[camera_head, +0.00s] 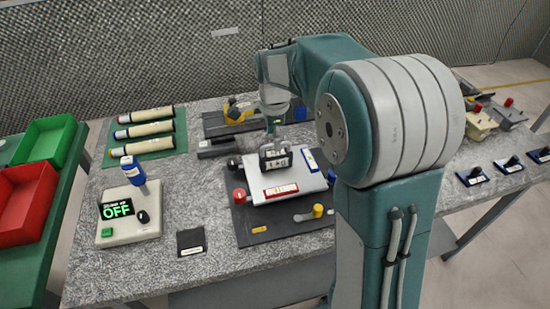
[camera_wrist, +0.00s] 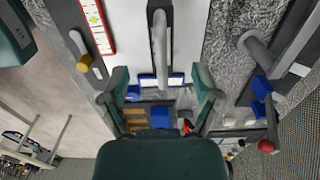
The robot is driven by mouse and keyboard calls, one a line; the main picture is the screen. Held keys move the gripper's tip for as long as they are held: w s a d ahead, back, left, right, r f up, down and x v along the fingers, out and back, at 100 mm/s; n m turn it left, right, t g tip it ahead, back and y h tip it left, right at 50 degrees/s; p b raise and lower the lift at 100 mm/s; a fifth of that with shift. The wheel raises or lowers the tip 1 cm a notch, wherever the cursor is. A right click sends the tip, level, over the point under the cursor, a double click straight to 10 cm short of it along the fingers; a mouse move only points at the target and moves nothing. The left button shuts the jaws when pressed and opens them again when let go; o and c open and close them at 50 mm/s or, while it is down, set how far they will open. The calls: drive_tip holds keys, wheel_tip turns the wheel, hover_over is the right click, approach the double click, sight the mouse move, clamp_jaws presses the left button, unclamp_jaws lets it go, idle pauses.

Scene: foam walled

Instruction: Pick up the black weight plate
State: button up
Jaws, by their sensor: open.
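A black block with a white label and an upright handle (camera_head: 275,158) stands on the white board in the head view; it looks like the weight plate. In the wrist view a dark piece with a grey bar (camera_wrist: 160,30) shows above centre, likely the same block. My gripper (camera_head: 274,127) is close above the block in the head view. In the wrist view my gripper (camera_wrist: 160,85) is open, with its teal fingers apart on either side. I see nothing held, and cannot tell whether a finger touches the block.
The white board (camera_head: 258,191) lies on a dark base with red and yellow knobs (camera_head: 318,211). A control box reading OFF (camera_head: 125,218), a small black labelled square (camera_head: 191,242) and a green mat with rolls (camera_head: 158,153) are at left. Bare table shows around the square.

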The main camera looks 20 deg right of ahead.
sight(276, 154)
drive_tip(key=shift+w+d+f, duration=0.1)
drive_tip(key=shift+d+f, duration=0.05)
drive_tip(key=shift+f, duration=1.45)
drive_tip(key=shift+d+f, duration=0.1)
drive_tip(key=shift+f, duration=1.45)
clamp_jaws()
